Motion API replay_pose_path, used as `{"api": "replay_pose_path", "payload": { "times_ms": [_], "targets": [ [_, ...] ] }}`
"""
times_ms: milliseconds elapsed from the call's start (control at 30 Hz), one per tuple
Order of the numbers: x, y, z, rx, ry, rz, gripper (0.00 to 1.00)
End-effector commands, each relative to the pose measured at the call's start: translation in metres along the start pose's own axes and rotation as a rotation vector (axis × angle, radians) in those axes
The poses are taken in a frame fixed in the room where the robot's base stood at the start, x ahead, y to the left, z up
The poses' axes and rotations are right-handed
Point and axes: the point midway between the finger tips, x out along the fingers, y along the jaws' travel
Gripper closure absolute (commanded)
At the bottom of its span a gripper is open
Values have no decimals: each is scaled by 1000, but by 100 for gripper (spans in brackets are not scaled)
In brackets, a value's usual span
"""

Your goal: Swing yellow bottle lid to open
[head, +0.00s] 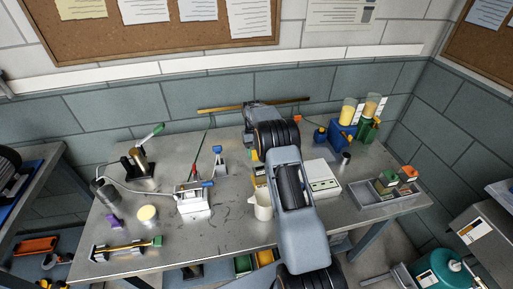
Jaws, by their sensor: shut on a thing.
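My arm reaches from the bottom over the middle of the table to its back edge. My gripper's fingers are hidden behind my arm, so what they hold does not show. A small yellow patch (254,156) shows just left of my arm, mostly covered by it; I cannot tell whether it is the yellow bottle or its lid. Two containers with yellowish contents stand at the back right, one on a blue base (348,112) and one on a green base (371,106). No lid can be made out with certainty.
A white jug (262,205) stands left of my arm, a white scale-like box (321,177) right of it. The front middle is fairly clear.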

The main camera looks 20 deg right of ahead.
Motion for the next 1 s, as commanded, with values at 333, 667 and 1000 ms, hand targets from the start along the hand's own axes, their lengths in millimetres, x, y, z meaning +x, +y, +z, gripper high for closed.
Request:
{"api": "replay_pose_path", "payload": {
  "times_ms": [333, 667, 1000],
  "targets": [
    [1, 0, -2, 0, -65, 0, 72],
    [2, 0, -2, 0, -68, 0, 72],
    [1, 0, -2, 0, -67, 0, 22]
  ]
}}
